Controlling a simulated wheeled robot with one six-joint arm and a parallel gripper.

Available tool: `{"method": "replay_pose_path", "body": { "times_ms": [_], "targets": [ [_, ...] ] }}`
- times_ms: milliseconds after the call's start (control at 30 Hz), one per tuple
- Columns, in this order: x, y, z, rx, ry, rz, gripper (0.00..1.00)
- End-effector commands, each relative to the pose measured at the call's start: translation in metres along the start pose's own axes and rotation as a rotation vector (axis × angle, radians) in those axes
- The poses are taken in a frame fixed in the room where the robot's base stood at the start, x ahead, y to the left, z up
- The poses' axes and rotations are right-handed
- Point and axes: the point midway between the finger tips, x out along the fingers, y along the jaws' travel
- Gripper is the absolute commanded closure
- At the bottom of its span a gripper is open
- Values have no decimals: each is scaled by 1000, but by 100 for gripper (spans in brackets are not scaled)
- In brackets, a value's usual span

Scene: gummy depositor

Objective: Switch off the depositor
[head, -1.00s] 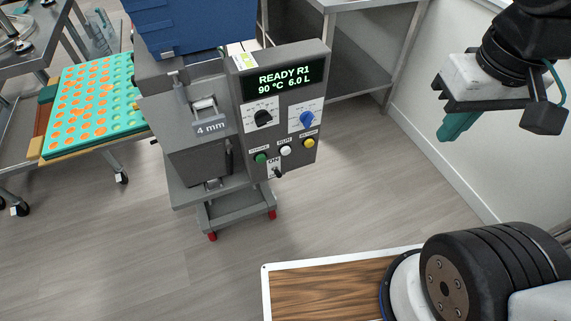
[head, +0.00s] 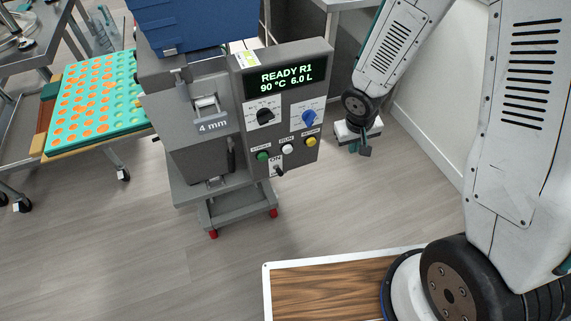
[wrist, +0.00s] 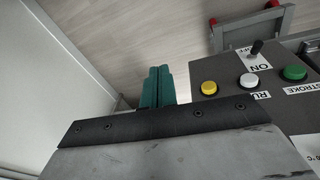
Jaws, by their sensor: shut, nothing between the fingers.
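The depositor (head: 192,140) is a grey machine with a control panel (head: 245,95) and a lit display (head: 285,75) reading "READY R1, 90 °C 6.0 L". A small dark toggle switch (head: 279,171) sits at the panel's bottom under an "ON" label. In the wrist view the toggle (wrist: 257,47) sticks out beside "ON", with an "OFF" label partly seen beyond it; which way it is set I cannot tell. My gripper (head: 366,146) is to the right of the panel, apart from it. In the wrist view its teal fingers (wrist: 157,86) are together and empty, beside the yellow button.
Above the toggle are green (head: 263,156), white (head: 287,149) and yellow (head: 311,142) buttons, with black (head: 265,117) and blue (head: 308,118) knobs higher. A teal mould tray (head: 95,95) lies at left. A wall (head: 425,125) stands at right. Floor ahead is clear.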

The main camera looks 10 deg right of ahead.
Motion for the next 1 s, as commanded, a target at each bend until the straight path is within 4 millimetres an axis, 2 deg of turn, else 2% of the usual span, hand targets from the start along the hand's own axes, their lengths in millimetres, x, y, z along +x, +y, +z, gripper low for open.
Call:
{"method": "replay_pose_path", "body": {
  "times_ms": [33,133,200,300,400,533,800,1000],
  "targets": [
    [26,-18,-4,2,24,-57,100],
    [59,-60,-17,44,98,-222,100],
    [67,-86,-24,87,134,-342,100],
    [66,-114,-33,150,161,-486,100],
    [58,-129,-40,205,172,-582,100],
    [52,-136,-43,246,173,-631,100],
    [52,-137,-44,250,173,-633,100],
    [63,-145,-47,249,171,-632,100]
  ]
}}
